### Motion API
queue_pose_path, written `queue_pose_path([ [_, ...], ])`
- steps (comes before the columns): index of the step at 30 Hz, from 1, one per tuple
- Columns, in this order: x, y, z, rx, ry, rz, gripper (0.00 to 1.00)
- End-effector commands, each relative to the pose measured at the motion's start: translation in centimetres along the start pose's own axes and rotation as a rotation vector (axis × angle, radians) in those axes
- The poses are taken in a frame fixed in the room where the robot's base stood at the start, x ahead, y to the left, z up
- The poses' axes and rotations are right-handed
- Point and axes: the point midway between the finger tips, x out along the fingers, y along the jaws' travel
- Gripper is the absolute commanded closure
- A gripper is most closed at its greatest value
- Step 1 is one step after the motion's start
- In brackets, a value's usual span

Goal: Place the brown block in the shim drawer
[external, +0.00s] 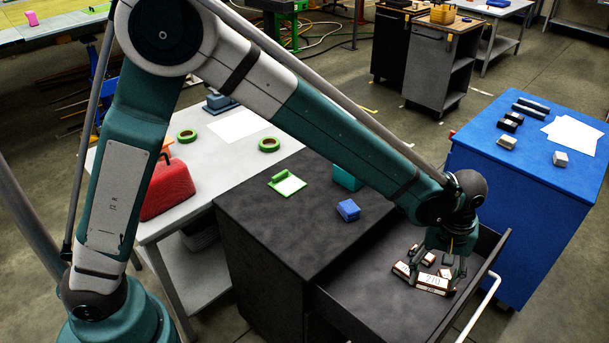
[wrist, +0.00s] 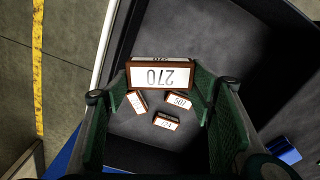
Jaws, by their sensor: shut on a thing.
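The brown block (external: 433,283), with a white face marked 270, is between the fingers of my gripper (external: 440,268). In the wrist view the block (wrist: 162,75) spans the gap between the green fingertips (wrist: 160,85), which are shut on it. The shim drawer (external: 368,294) is pulled out from the dark cabinet, and my gripper and the block are over its right part. Several smaller brown blocks with white labels, such as one (wrist: 178,101) marked 507, lie on the drawer floor (wrist: 195,45). I cannot tell whether the held block touches the floor.
The dark cabinet top (external: 265,215) bears a blue block (external: 348,210), a green-edged tray (external: 287,183) and a teal box (external: 347,178). A blue cabinet (external: 530,190) with several small blocks stands right of the drawer. The left part of the drawer is clear.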

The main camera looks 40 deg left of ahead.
Motion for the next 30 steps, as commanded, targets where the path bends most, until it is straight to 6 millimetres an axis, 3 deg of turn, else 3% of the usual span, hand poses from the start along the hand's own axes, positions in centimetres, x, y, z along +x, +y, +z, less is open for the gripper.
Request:
queue_pose_path([
  [5,1.6,0.0,0.0,0.000,0.000,0.000,0.58],
  [21,11.3,0.0,0.0,0.000,0.000,0.000,0.58],
  [30,13.3,0.0,0.0,0.000,0.000,0.000,0.58],
])
